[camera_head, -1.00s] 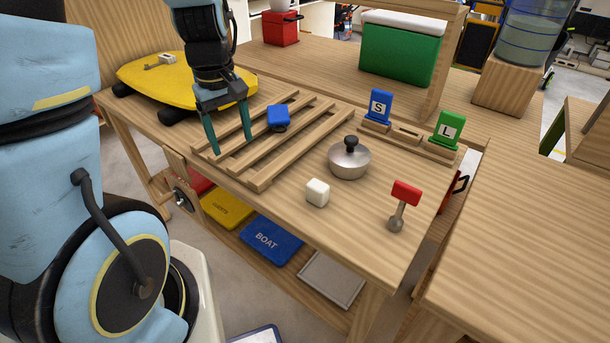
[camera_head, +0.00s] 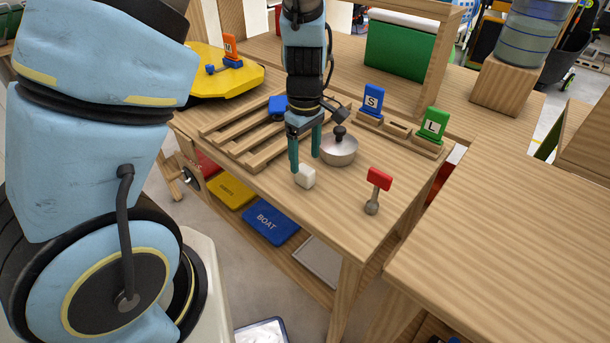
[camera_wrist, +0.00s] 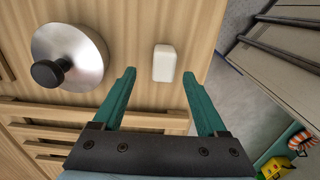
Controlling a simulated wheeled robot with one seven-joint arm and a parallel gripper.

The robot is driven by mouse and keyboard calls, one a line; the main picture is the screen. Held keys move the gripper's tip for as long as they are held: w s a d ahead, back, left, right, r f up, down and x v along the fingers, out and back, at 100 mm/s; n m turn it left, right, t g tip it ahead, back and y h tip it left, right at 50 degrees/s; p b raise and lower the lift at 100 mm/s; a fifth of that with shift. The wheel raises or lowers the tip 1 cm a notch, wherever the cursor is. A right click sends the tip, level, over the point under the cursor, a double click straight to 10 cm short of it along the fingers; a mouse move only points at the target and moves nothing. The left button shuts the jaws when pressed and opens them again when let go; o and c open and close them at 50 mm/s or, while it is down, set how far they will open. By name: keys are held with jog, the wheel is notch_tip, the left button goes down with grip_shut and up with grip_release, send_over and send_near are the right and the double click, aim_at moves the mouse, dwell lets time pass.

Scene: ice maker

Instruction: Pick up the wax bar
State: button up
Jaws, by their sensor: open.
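The wax bar is a small white block (camera_head: 305,177) on the wooden workbench (camera_head: 330,211), near its front edge. It also shows in the wrist view (camera_wrist: 164,63), ahead of the space between my fingertips. My gripper (camera_head: 306,163) has two green fingers, spread open and empty. In the head view it is just above and behind the block, with a finger close to it. In the wrist view my gripper (camera_wrist: 158,76) has a finger on each side of the block's line, and neither visibly touches it. I cannot tell the exact height gap.
A silver pot-like object with a black knob (camera_head: 338,148) stands close to the right of my gripper. A wooden slatted rack (camera_head: 243,135) lies to the left. A red-headed tool (camera_head: 376,185) stands to the right. Blue S (camera_head: 371,100) and green L (camera_head: 433,123) holders stand behind.

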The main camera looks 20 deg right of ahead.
aim_at(305, 168)
jog(key=f, duration=0.3)
jog(key=f+p, duration=0.1)
jog(key=f, duration=0.1)
jog(key=shift+s+a, duration=0.15)
jog(key=shift+s, duration=0.15)
grip_shut()
